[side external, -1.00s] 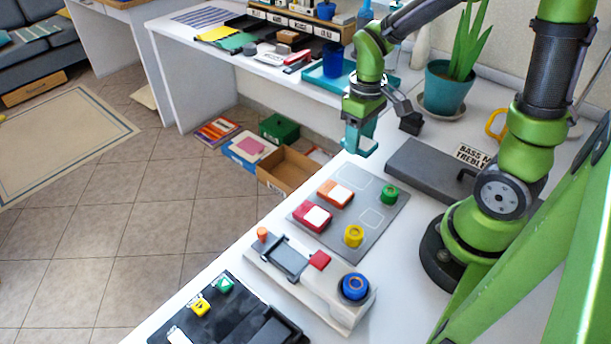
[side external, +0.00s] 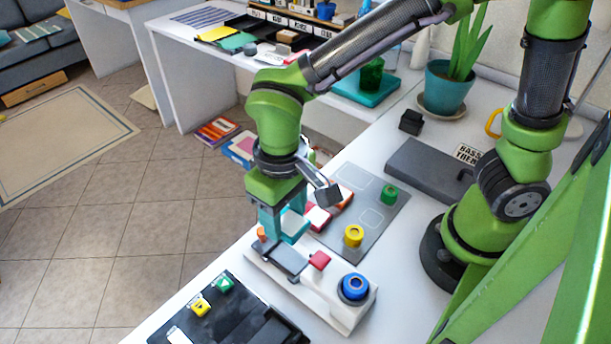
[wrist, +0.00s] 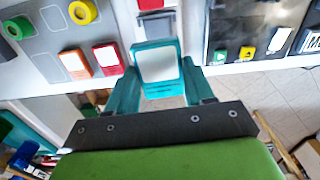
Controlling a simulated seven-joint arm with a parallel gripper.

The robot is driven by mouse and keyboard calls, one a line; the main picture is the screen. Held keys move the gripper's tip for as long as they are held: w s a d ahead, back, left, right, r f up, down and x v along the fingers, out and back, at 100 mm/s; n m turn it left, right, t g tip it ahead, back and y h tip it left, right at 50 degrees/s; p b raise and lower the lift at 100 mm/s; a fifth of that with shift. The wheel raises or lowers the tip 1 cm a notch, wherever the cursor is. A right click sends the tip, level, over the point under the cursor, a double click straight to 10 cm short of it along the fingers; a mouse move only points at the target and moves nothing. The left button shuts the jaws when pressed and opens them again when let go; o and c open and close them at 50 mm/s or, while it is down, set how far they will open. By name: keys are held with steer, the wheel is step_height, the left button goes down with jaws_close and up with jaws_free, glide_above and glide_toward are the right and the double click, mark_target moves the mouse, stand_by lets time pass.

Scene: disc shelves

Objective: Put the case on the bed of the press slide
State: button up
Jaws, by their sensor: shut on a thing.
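The case (side external: 294,228) is teal with a white label face. My gripper (side external: 272,222) is shut on it, and the wrist view shows the case (wrist: 158,70) between the two teal fingers. I cannot tell whether the case touches the bed.
A grey plate (side external: 352,215) beside the slide bears a red case (side external: 318,217), an orange case (side external: 345,196), a yellow ring (side external: 354,236) and a green ring (side external: 389,194). A black panel (side external: 240,308) with small coloured blocks lies on the near side.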

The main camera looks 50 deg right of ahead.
mark_target(289, 258)
steer(key=shift+f+m, duration=0.3)
steer(key=shift+f, duration=0.05)
step_height(289, 258, down, 9)
steer(key=shift+f, duration=0.2)
steer(key=o, duration=1)
steer(key=shift+f, duration=0.1)
steer(key=shift+o, duration=0.2)
